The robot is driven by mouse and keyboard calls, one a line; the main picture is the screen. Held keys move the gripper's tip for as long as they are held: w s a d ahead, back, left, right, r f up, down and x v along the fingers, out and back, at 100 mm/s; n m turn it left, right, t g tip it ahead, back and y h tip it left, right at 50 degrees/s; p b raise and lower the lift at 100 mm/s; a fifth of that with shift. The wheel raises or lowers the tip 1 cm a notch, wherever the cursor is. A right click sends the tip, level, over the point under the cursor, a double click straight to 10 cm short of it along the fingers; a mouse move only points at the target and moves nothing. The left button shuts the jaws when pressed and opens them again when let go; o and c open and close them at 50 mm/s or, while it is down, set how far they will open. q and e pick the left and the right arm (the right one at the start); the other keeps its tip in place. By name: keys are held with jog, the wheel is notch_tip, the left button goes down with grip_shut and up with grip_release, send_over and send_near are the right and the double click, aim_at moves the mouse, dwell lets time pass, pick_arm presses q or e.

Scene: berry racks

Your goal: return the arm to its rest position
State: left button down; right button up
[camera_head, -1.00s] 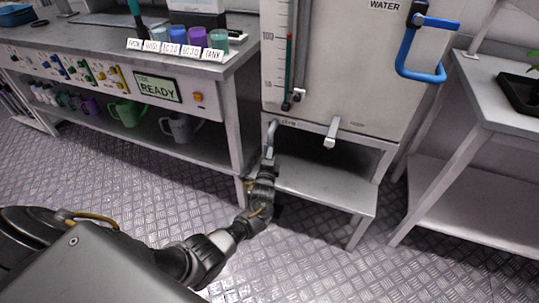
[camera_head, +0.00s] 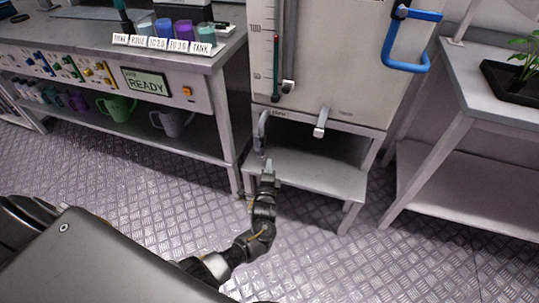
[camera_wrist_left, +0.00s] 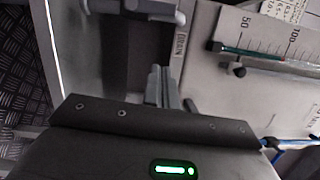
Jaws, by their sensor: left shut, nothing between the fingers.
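My left arm reaches in from the lower left of the head view. Its gripper (camera_head: 268,168) is in front of the white water tank's low stand, below and slightly right of the grey lever at left (camera_head: 262,130). A small gap shows between the fingertips and that lever. In the left wrist view the fingers (camera_wrist_left: 160,85) are together and empty, pointing toward the tank near a DRAIN label. A grey handle (camera_wrist_left: 152,8) shows beyond them. My right gripper is not in view.
The water tank (camera_head: 355,65) has a blue pipe handle (camera_head: 412,65) and a second grey lever (camera_head: 321,122). Its stand has a low shelf (camera_head: 310,175). A bench (camera_head: 215,75) with cups is left; a table (camera_head: 475,95) with a plant is right. The metal floor in front is clear.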

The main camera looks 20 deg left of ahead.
pick_arm(q)
jog(key=shift+s+d, duration=0.15)
jog(key=shift+s, duration=0.35)
